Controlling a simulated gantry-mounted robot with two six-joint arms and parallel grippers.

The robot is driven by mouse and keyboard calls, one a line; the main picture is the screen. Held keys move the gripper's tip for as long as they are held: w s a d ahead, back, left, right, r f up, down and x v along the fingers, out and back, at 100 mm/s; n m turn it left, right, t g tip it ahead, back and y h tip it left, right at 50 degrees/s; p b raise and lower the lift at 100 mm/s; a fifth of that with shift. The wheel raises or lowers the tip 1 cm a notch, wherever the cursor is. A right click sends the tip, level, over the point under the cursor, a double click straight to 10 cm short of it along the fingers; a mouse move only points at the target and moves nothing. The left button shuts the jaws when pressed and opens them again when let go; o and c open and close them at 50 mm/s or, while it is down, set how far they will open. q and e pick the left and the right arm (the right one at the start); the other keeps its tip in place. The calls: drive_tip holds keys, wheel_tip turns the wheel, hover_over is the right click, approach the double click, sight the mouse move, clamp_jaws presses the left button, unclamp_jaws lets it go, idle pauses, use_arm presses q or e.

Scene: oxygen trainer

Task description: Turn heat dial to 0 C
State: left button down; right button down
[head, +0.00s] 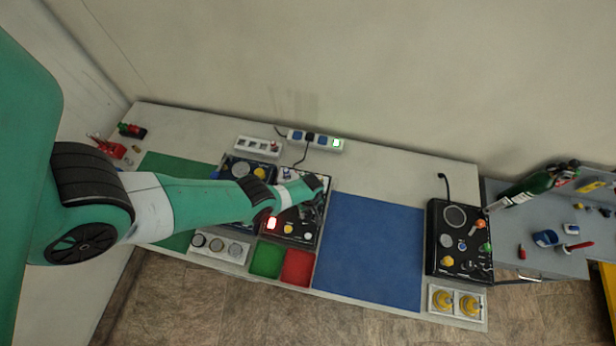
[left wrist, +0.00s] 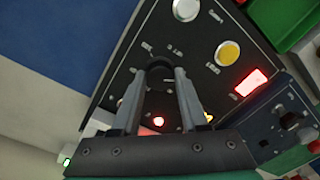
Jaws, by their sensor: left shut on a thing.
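In the left wrist view the panel (left wrist: 205,80) fills the middle. A round black dial (left wrist: 159,68) sits on it between the fingertips of my left gripper (left wrist: 162,76), which is shut on it. Small markings around the dial are too blurred to read, so its setting cannot be told. In the head view my left gripper (head: 314,188) is over the panel's upper part and hides the dial. My right gripper is not in view.
The panel also has a lit red rectangle (left wrist: 251,83), a yellow button (left wrist: 228,52) and a silver button (left wrist: 186,9). A second dark panel (left wrist: 275,122) adjoins it. The blue mat (head: 369,250) is bare. Another black panel (head: 438,240) stands at the right.

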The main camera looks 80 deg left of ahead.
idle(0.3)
use_arm(q)
drive_tip(key=shift+c, duration=2.2)
unclamp_jaws()
